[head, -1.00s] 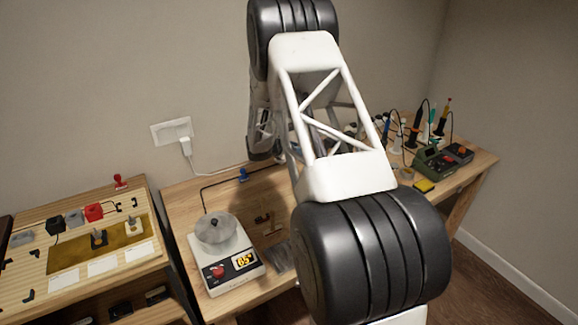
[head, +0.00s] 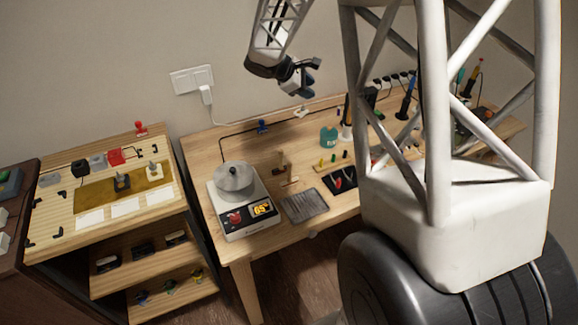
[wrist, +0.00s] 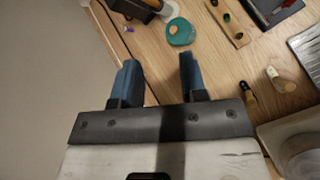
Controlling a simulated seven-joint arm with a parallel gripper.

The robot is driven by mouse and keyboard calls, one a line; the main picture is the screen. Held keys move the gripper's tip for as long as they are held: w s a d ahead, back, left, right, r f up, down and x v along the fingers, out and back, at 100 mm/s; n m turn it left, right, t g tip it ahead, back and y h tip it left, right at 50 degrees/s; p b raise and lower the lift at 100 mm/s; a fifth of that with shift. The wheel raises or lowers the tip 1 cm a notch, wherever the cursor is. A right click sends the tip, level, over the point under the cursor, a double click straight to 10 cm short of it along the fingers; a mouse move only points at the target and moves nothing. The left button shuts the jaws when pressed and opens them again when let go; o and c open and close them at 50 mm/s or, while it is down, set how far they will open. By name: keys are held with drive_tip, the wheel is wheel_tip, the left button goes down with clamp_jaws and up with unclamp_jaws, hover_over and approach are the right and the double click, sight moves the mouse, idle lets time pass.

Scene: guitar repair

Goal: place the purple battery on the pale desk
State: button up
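The pale wooden desk (head: 232,148) stands against the wall and also fills much of the wrist view (wrist: 205,70). My gripper (head: 308,78) is above the desk's back edge in the head view. In the wrist view its two blue fingers (wrist: 158,64) are wide apart with nothing between them. A small purple item (wrist: 129,28) shows near the desk's edge in the wrist view, beyond the left fingertip; it is too small to tell whether it is the purple battery. I cannot make out the battery in the head view.
A scale with a round metal pan (head: 240,192), a grey ridged tray (head: 305,205) and a teal round container (head: 329,137) stand on the desk. Tools crowd its right side, partly hidden by my arm. A lower wooden shelf unit (head: 60,235) stands at left.

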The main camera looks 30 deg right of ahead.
drive_tip(key=s+a+r+m+t+y, duration=0.1)
drive_tip(key=s+a+r+m+y, duration=0.2)
drive_tip(key=s+a, duration=0.5)
drive_tip(key=s+a+r+m+t+y, duration=0.1)
drive_tip(key=s+a+r+m+y, duration=0.2)
drive_tip(key=s+a, duration=0.5)
drive_tip(key=s+a+r+m+t+y, duration=0.1)
drive_tip(key=s+a+r+m+y, duration=0.2)
drive_tip(key=s+a, duration=0.5)
drive_tip(key=s+m, duration=0.1)
drive_tip(key=s, duration=1.1)
drive_tip(key=shift+s+a+r+m, duration=0.2)
drive_tip(key=shift+s+m, duration=0.2)
